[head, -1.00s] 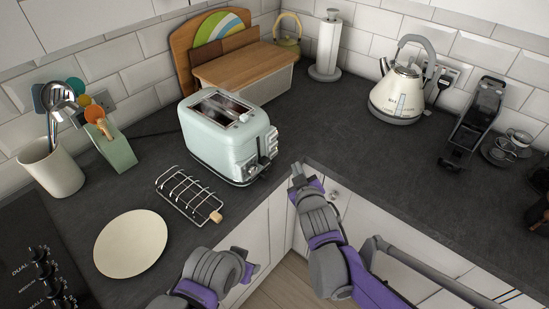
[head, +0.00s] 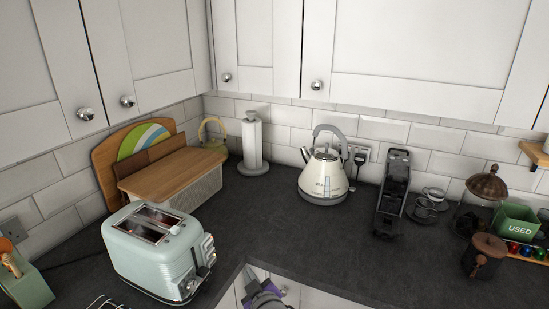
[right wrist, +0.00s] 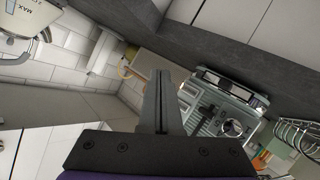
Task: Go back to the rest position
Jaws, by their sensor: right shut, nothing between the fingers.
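My right gripper (head: 251,274) shows at the bottom of the head view, at the inner corner of the worktop, to the right of the toaster. Only its tip and a bit of purple arm are in the picture. In the right wrist view its fingers (right wrist: 158,95) are together with nothing between them. The pale green toaster (head: 160,255) stands on the worktop, apart from the gripper; it also shows in the right wrist view (right wrist: 215,115). My left gripper is out of the picture.
A cream kettle (head: 323,176), a black coffee maker (head: 392,195) and a paper towel holder (head: 252,145) stand along the back. A green box (head: 515,225) and brown canister (head: 485,255) are at right. The worktop (head: 330,240) before the kettle is clear.

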